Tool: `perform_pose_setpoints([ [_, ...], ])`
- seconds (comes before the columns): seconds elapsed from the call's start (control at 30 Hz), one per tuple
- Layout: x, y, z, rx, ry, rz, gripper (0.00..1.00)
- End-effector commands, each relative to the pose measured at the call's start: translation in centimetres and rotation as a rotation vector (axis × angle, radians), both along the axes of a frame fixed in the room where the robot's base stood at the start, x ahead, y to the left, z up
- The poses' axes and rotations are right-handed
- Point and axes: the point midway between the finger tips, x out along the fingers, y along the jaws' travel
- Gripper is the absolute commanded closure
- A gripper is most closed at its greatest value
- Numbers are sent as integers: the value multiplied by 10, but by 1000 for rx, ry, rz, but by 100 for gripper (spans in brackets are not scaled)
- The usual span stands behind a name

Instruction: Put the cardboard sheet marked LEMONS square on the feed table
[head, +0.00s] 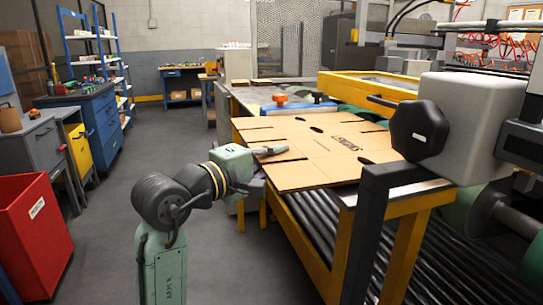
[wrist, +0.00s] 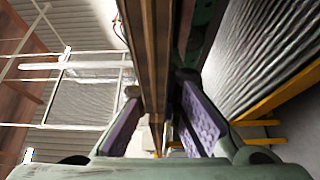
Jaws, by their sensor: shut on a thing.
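The brown cardboard sheet (head: 310,150) has dark slots, holes and dark lettering too small to read surely. It lies over the yellow-framed feed table (head: 425,189), its near left corner sticking out past the frame. Whether it rests flat or square on the table I cannot tell. My gripper (head: 272,153) is at the sheet's left edge, shut on it. In the wrist view, the purple-padded fingers of my gripper (wrist: 163,120) stand on both sides of the sheet, seen edge-on (wrist: 155,50). Most of the table top is hidden under the sheet.
Dark rollers (head: 315,235) run below the table. A grey housing with a black knob (head: 418,130) stands close at the sheet's right. A red bin (head: 32,235) is at left; the floor between is clear.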

Motion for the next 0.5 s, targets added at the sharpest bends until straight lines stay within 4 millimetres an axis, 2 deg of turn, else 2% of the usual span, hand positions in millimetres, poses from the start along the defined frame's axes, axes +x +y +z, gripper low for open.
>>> perform_pose_setpoints([
  [0.3,0,0,0,-1,-1,0,100],
  [0.5,0,0,-10,-1,0,0,100],
])
